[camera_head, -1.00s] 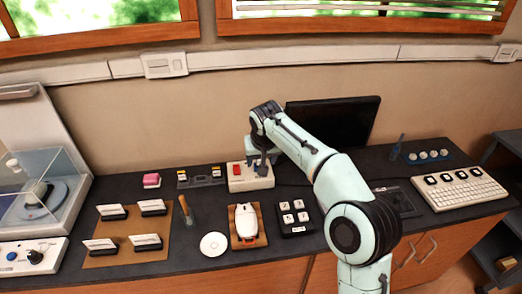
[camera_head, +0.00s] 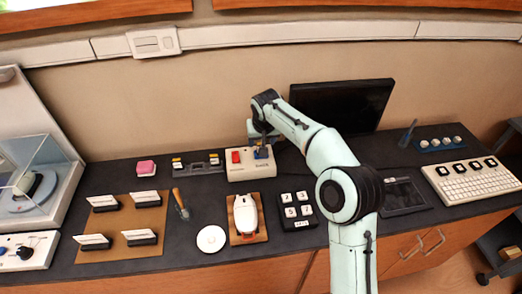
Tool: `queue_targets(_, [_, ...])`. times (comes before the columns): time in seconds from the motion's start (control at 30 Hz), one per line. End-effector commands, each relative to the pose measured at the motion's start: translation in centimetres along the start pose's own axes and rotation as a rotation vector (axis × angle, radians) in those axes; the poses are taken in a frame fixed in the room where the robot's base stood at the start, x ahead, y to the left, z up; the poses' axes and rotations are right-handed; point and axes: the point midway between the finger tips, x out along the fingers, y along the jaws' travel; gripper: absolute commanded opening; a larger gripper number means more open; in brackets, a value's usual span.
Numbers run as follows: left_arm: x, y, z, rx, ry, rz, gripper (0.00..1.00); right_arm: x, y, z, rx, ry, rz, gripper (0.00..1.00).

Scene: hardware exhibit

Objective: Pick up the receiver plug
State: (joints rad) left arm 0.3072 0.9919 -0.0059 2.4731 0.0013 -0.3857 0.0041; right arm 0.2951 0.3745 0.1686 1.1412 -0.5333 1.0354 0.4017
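A cream box (camera_head: 238,172) with a red switch (camera_head: 236,157) stands at the back middle of the counter. A small blue piece (camera_head: 262,153) shows at the box's right side, right under my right gripper; it may be the receiver plug, but it is too small to be sure. My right gripper (camera_head: 262,146) points down over that side of the box. Its fingertips are small and partly hidden, so I cannot tell whether they are shut on the blue piece. My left gripper is out of view.
A white mouse (camera_head: 245,214) on a wooden pad, a black key block (camera_head: 296,210) and a white disc (camera_head: 211,239) lie in front. A black monitor (camera_head: 345,103) stands behind my arm. A dark dock (camera_head: 197,165) lies left of the box.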

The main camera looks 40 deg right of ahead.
Motion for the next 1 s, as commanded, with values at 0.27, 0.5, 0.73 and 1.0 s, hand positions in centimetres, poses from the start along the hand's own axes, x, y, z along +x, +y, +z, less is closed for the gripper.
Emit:
queue_targets(0.27, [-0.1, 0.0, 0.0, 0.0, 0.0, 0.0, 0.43, 2.8, 0.1, -0.2, 0.001, -0.003, -0.001, 0.62])
queue_targets(0.5, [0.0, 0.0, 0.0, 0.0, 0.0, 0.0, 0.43, 5.5, 0.1, -0.4, 0.001, 0.0, -0.003, 0.62])
queue_targets(0.73, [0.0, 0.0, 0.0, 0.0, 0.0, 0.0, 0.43, 5.6, 0.1, -0.4, 0.001, 0.001, -0.003, 0.62])
queue_targets(1.0, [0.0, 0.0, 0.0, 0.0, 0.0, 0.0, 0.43, 5.6, 0.1, -0.4, 0.001, 0.001, -0.002, 0.06])
